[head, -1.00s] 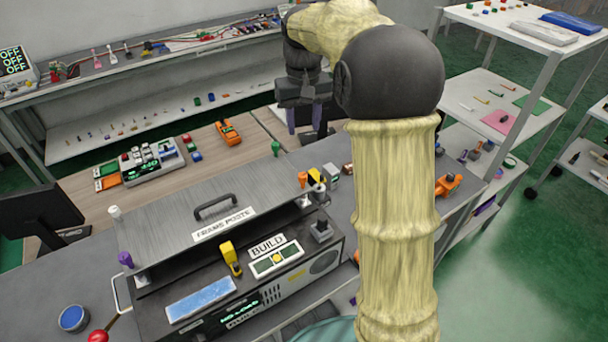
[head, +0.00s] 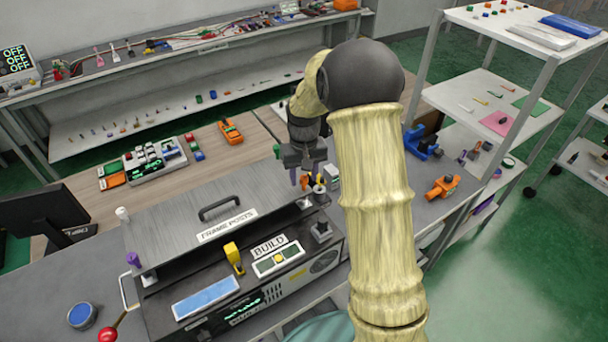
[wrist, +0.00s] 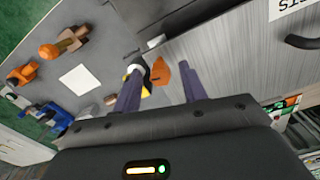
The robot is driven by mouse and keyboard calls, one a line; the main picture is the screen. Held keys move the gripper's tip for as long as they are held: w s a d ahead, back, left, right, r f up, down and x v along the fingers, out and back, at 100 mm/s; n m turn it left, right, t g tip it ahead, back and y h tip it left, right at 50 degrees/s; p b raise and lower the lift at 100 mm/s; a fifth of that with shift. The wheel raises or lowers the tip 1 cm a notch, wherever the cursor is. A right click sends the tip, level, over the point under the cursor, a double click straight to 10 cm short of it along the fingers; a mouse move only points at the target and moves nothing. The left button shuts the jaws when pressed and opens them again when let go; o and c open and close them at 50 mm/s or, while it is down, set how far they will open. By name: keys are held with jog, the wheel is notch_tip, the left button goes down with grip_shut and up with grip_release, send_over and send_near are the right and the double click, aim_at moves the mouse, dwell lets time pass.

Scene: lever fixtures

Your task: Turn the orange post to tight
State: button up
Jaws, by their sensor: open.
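The orange post (head: 304,183) stands at the right front corner of the grey FRAME POSTS panel (head: 165,227). In the wrist view the orange post (wrist: 161,76) shows between the two purple fingers, nearer the left one. My gripper (head: 299,176) is open above the post in the head view, its fingers pointing down. In the wrist view my gripper (wrist: 160,84) has clear gaps on both sides of the post. Whether the fingertips reach down beside the post I cannot tell. The arm covers part of the bench.
A yellow-and-black item (head: 319,184) stands close to the orange post. Other corner posts are green (head: 277,150), white (head: 122,214) and purple (head: 133,259). A dark handle (head: 220,207) rises from the panel. A yellow lever (head: 234,257) and BUILD box (head: 277,256) sit in front.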

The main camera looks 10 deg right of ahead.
jog(key=shift+f, duration=0.8)
grip_shut()
